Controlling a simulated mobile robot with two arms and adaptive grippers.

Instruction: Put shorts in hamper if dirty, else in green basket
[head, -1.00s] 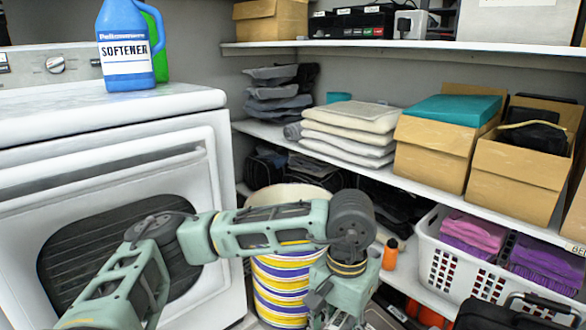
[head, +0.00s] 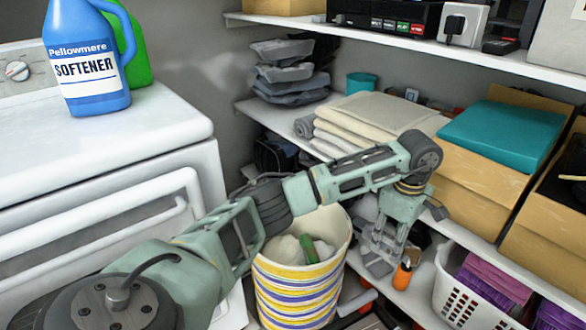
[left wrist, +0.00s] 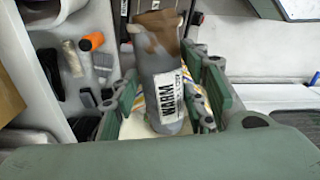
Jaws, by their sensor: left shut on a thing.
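My left gripper (head: 385,250) hangs right of the striped hamper (head: 300,295), in front of the lower shelf. In the left wrist view its fingers (left wrist: 165,100) are shut on a grey item (left wrist: 165,70) with brown blotches and a white tag reading WARM. This looks like the shorts, stained, but its shape is hard to make out. The hamper has white, yellow and blue-purple stripes, and is open at the top, with pale cloth (head: 288,250) and something green inside. I see no green basket. My right gripper is out of view.
An orange bottle (head: 402,276) stands close to the left gripper; it also shows in the left wrist view (left wrist: 92,41). A white laundry basket (head: 455,290) with purple cloth is at right. Folded towels (head: 370,115) and cardboard boxes fill the shelf. The washer (head: 110,150) with softener (head: 85,60) is left.

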